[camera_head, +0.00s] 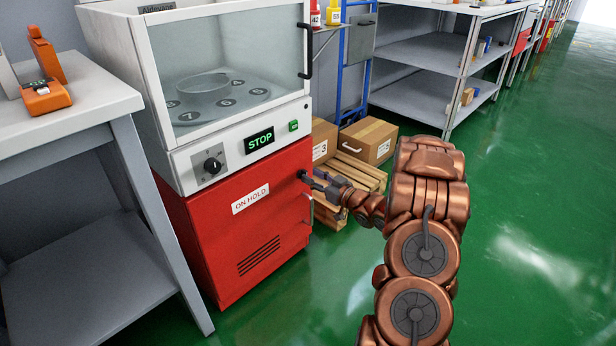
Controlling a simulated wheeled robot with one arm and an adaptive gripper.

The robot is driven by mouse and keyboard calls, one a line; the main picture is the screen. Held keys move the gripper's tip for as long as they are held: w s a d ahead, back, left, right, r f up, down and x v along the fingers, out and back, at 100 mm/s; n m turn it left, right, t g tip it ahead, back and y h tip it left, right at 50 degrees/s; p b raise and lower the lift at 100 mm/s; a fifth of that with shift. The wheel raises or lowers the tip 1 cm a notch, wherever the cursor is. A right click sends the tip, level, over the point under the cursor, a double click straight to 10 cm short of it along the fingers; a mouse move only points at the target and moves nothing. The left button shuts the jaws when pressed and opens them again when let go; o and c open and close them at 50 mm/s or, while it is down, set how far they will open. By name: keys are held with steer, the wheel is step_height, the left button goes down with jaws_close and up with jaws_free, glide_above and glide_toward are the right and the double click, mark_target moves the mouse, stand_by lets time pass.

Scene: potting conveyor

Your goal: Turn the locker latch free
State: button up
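The red locker (222,240) with an "ON HOLD" label stands under a white glass-fronted machine. Its door is closed. A dark latch knob (303,174) sits near the upper right corner of the door. A thin vertical metal handle (309,210) is below it on the right edge. My gripper (313,182) reaches in from the right, with its dark fingertips at the latch. They look very near it or touching; I cannot tell which. The fingers are too small and overlapped to show whether they are open or shut on the latch.
The machine (181,50) has a dial (212,166) and a display (259,140) reading "STOP". A grey table (64,117) stands at the left. Cardboard boxes (369,141) on a wooden pallet (361,172) are behind my gripper. Green floor (530,210) is clear at the right.

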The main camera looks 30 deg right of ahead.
mark_target(307, 172)
steer(key=shift+b+x, duration=0.4)
steer(key=shift+x, duration=1.15)
jaws_close()
steer(key=shift+d+r, duration=0.1)
steer(key=shift+r+p, duration=0.1)
steer(key=shift+p, duration=0.3)
